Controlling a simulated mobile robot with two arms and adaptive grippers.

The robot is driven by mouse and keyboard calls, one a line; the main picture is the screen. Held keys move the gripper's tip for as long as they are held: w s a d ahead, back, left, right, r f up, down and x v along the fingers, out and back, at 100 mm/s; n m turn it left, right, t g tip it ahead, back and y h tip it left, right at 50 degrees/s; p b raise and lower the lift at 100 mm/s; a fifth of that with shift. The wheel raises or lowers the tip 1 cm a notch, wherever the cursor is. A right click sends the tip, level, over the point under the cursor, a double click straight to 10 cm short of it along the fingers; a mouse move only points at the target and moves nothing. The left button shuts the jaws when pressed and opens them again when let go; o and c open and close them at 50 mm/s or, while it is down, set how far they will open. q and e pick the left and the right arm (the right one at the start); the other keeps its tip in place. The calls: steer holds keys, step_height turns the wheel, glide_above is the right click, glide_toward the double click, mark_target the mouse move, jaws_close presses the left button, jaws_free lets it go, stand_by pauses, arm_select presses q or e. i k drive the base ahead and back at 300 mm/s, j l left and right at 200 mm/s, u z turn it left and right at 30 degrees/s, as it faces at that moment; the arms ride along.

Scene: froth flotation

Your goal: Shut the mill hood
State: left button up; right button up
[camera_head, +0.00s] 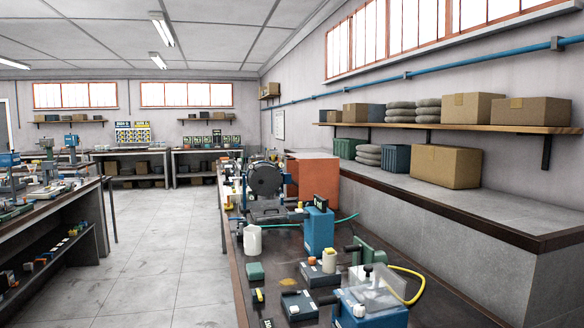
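A dark round drum-like machine (266,180) stands on the workbench in the middle of the view, with a grey metal part (268,211) in front of it. It is too small to tell which part is the mill hood. Nearer, at the bottom right, a blue machine (372,312) carries a clear, tilted cover (386,284). I cannot tell whether either machine is the mill. Neither of my grippers is in view.
The dark-topped workbench (283,269) also holds a white jug (252,240), a tall blue unit (319,230), a red-brown box (316,178) and a yellow hose (412,283). The tiled floor (165,240) to the left is clear. Another bench (95,192) stands far left.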

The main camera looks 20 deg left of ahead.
mark_target(315, 174)
steer(key=j+z, duration=0.1)
steer(key=j, duration=1.2)
steer(key=i+j+z, duration=0.15)
steer(key=j, duration=0.5)
steer(key=i+j+z, duration=0.15)
steer(key=j, duration=0.55)
steer(key=i+j+z, duration=0.15)
steer(key=j, duration=0.5)
steer(key=j+z, duration=0.15)
steer(key=j, duration=0.55)
steer(key=i+j+z, duration=0.1)
steer(key=j, duration=0.4)
steer(key=i+j+z, duration=0.1)
steer(key=j, duration=0.35)
steer(key=i+j+z, duration=0.1)
steer(key=j, duration=0.45)
steer(key=i+j+z, duration=0.1)
steer(key=i+j, duration=0.15)
steer(key=j, duration=0.25)
steer(key=j+z, duration=0.1)
steer(key=j, duration=0.4)
steer(key=i, duration=0.05)
